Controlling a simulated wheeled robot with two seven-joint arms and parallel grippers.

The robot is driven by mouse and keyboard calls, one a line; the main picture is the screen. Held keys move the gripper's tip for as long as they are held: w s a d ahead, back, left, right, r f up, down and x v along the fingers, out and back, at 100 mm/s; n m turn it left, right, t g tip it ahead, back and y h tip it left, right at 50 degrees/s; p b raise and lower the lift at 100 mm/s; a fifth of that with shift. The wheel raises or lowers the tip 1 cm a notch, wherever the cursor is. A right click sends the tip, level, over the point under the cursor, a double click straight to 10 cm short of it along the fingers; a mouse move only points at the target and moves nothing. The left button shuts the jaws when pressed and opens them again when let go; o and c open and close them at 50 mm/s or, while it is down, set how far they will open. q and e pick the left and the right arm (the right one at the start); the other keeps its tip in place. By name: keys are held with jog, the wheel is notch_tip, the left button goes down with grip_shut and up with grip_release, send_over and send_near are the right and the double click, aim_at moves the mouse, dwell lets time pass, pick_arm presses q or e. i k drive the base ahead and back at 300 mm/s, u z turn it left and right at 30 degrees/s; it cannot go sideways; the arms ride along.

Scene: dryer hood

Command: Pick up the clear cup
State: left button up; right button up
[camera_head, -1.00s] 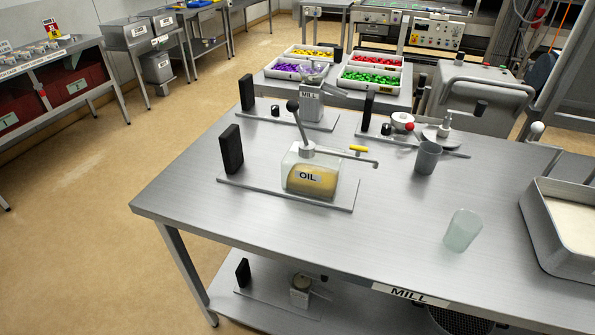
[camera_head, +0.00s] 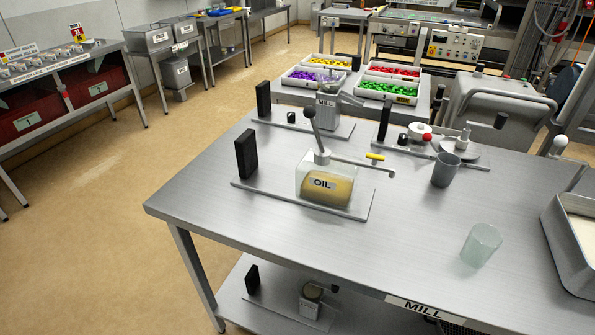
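The clear cup (camera_head: 481,245) stands upright on the steel table (camera_head: 300,245), toward its right front part. It is pale, see-through and slightly greenish. A grey cup (camera_head: 446,170) stands apart from it, farther back on the same table. Neither of my grippers shows in the head view.
The oil press (camera_head: 326,183) sits on a plate at the table's left, with a long lever and a black block. A metal tray (camera_head: 572,240) with pale contents is right of the clear cup. A mill (camera_head: 327,110) and bins of coloured pieces (camera_head: 388,90) stand behind. The table's front middle is bare.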

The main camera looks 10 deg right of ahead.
aim_at(482, 240)
jog(key=z, duration=1.65)
